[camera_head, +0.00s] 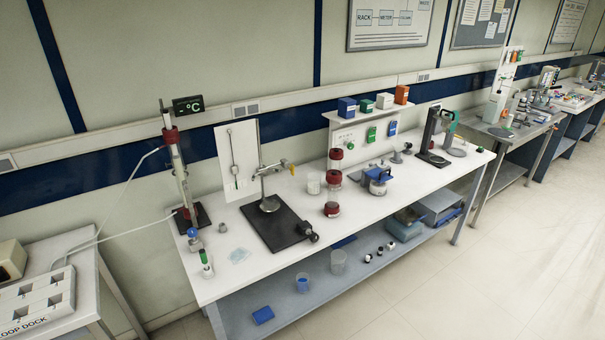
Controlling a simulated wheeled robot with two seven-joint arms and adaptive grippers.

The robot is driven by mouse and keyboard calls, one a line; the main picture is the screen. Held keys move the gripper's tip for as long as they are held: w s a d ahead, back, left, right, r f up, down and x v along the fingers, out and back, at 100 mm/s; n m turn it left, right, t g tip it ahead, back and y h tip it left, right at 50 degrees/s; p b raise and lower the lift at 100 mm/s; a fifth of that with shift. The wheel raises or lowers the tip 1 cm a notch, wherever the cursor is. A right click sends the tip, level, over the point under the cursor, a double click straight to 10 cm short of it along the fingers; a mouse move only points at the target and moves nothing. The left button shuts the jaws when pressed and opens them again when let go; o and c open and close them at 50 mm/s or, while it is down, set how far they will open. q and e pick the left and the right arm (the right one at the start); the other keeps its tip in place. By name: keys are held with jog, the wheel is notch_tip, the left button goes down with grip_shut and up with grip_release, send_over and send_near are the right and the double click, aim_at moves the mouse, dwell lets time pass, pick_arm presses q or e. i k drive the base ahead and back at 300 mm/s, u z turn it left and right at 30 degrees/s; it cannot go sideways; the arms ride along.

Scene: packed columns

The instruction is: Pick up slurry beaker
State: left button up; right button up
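A small clear beaker with whitish contents (314,183) stands upright on the white bench (345,215). It looks like the slurry beaker, though I can read no label on it. It is just left of a clear column with dark red end pieces (335,175). A clear beaker (338,262) and a beaker with a blue tint (303,282) stand on the lower shelf. Neither of my grippers is in view.
A clamp stand with a black base (278,228) is left of the whitish beaker. A blue-topped vessel (377,180) is to the right. A tall column stand (178,170) is at the bench's left end. Open floor (440,280) lies in front.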

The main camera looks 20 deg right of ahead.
aim_at(314, 184)
jog(key=i, duration=0.3)
jog(key=z, duration=2.65)
jog(key=i, duration=2.15)
jog(key=u, duration=4.3)
jog(key=k, duration=0.1)
jog(key=z, duration=0.5)
